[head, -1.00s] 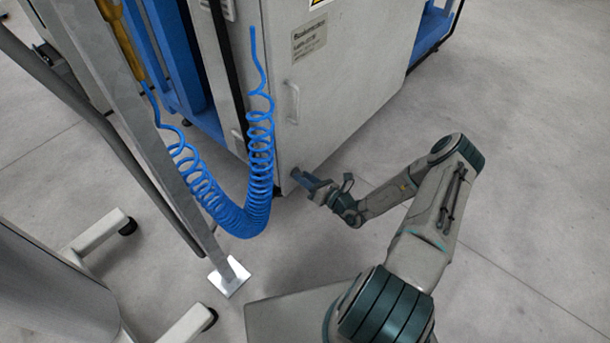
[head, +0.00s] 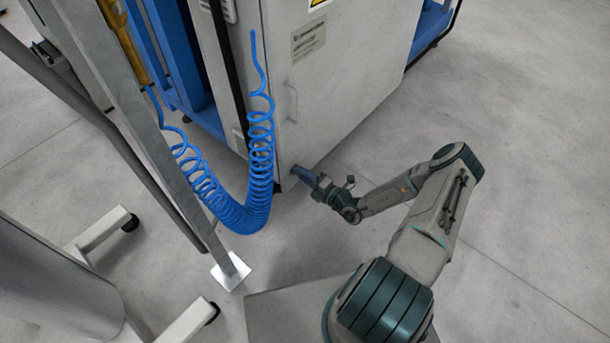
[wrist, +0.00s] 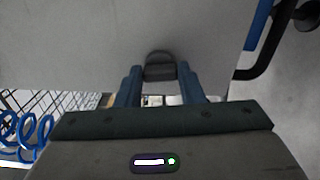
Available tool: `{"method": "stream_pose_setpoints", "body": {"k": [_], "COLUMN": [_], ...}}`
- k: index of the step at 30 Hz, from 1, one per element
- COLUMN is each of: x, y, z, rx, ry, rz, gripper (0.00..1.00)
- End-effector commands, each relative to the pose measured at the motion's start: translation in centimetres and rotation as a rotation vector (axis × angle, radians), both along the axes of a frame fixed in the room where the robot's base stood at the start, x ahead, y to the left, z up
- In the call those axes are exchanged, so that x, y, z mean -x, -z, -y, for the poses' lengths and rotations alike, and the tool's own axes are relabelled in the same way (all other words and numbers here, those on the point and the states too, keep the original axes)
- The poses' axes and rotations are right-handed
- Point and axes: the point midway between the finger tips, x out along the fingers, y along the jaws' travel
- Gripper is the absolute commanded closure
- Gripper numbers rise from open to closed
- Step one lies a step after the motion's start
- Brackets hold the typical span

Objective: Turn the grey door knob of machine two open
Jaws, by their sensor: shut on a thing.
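The machine's light grey door panel (head: 335,75) fills the middle of the head view. My gripper (head: 299,173) is at the lower part of this panel, by its bottom edge. In the wrist view, my gripper's two blue fingers (wrist: 160,88) point at the panel (wrist: 120,35). A dark grey rounded knob (wrist: 160,67) sits between the fingertips, and they are shut on it. The knob's lower part is partly hidden. In the head view my gripper hides the knob.
A coiled blue hose (head: 240,215) hangs just left of my gripper. A slanted metal post (head: 150,125) stands further left, with a wheeled stand (head: 95,240) beyond it. A pull handle (head: 291,103) is higher on the panel. Floor on the right is clear.

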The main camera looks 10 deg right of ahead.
Motion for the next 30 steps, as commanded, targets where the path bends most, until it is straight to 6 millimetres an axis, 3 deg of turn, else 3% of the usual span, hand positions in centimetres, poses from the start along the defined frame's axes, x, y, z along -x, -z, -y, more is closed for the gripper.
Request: {"method": "stream_pose_setpoints", "body": {"k": [10, 26, 27, 28, 30], "x": [0.03, 0.03, 0.03, 0.03, 0.03], "y": [0.06, 0.08, 0.08, 0.08, 0.07], "z": [-0.01, -0.01, -0.01, -0.01, 0.0], "rx": [-0.104, -0.118, -0.118, -0.119, -0.118], "ry": [0.0, 0.0, 0.0, 0.0, 0.0], "rz": [-0.075, -0.087, -0.087, -0.086, -0.086], "gripper": [0.88, 0.88, 0.54, 0.46, 0.44]}}
